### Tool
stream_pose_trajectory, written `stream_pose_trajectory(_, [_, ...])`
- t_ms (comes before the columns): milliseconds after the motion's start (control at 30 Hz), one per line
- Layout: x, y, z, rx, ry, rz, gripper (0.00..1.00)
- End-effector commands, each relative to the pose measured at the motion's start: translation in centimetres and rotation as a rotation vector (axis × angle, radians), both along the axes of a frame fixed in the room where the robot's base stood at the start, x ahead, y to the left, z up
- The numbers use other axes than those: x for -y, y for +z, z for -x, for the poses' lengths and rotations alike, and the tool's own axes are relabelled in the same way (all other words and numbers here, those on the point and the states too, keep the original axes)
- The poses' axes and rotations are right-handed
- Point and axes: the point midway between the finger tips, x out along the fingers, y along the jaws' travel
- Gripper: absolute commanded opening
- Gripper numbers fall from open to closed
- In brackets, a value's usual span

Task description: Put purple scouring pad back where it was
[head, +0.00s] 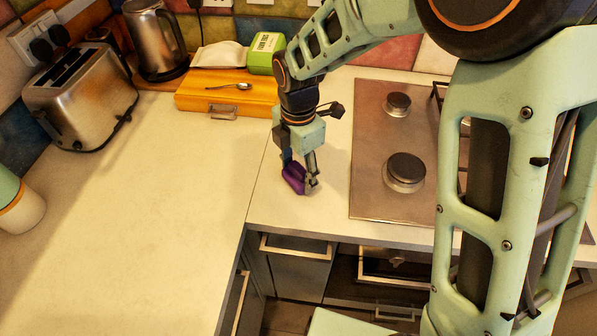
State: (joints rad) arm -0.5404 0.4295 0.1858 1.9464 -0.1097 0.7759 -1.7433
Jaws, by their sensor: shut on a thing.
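The purple scouring pad (293,176) is between the fingers of my gripper (301,183), over the strip of pale worktop left of the hob. My gripper points down and is shut on the pad. The pad is at or just above the worktop; I cannot tell whether it touches. Part of the pad is hidden by the fingers.
A steel hob (372,195) lies close on the right. A wooden box (205,101) at the back carries a spoon (231,87), a white item (219,55) and a green packet (265,50). A toaster (82,100) and kettle (156,40) stand at left. The worktop (150,210) is clear in front.

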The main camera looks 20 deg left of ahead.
Motion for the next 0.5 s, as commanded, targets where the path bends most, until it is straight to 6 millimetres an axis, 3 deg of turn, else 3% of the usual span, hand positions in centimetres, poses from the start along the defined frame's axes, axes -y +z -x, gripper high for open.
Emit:
stream_pose_trajectory(167, [0.04, -0.37, -0.01, -0.001, 0.000, 0.001, 0.34])
stream_pose_trajectory(200, [0.06, -0.40, -0.01, -0.001, -0.001, 0.001, 0.55])
stream_pose_trajectory(367, [0.05, -0.31, 0.00, -0.001, 0.000, 0.001, 0.71])
stream_pose_trajectory(500, [0.04, -0.30, -0.01, 0.000, 0.000, 0.000, 0.71])
